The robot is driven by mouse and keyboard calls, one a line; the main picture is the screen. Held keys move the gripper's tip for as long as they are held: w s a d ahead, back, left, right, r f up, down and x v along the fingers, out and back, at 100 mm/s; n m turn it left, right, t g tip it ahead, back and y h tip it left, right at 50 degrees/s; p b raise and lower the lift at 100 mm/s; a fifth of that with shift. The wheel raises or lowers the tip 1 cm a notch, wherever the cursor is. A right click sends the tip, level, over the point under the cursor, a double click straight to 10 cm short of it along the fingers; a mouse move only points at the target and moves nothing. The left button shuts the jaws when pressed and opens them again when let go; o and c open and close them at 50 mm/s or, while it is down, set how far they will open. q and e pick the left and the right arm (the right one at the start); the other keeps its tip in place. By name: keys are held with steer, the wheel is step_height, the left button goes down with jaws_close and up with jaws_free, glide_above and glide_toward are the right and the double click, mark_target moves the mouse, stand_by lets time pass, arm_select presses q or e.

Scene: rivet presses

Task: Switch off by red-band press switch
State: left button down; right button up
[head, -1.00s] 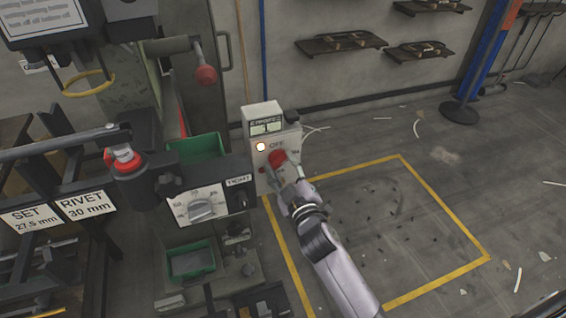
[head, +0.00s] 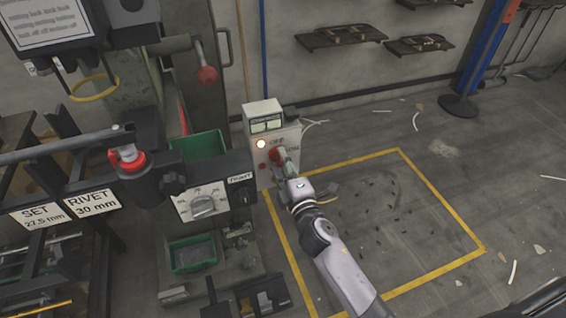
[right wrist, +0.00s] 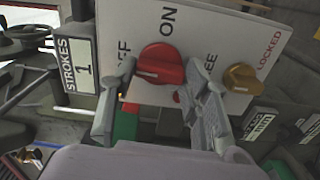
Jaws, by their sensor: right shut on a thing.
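A pale switch box (head: 265,118) stands beside the press, with a lit lamp (head: 261,144) on its front. Its red rotary knob (head: 276,155) is partly hidden by my right gripper (head: 285,160). In the right wrist view the red knob (right wrist: 161,66) sits between the two fingertips of my right gripper (right wrist: 161,76), which is shut on it. The knob's white mark points left, on the side of the partly covered OFF label (right wrist: 123,52); the ON label (right wrist: 169,20) is above. A brass knob (right wrist: 241,77) is to the right. My left gripper is not in view.
The press has a red band (head: 130,160), a grey dial (head: 202,206) and a lever with a red ball (head: 207,75). Green bins (head: 192,253) are close to its body. The yellow-marked floor area (head: 400,150) at the right is clear apart from small debris.

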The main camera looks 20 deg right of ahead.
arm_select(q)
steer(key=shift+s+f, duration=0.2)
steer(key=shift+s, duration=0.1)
arm_select(e)
steer(key=shift+n, duration=0.5)
steer(key=o, duration=1.2)
steer(key=shift+c, duration=0.2)
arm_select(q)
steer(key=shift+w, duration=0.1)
arm_select(e)
steer(key=s, duration=1.2)
steer(key=shift+d, duration=0.15)
steer(key=shift+f, duration=0.1)
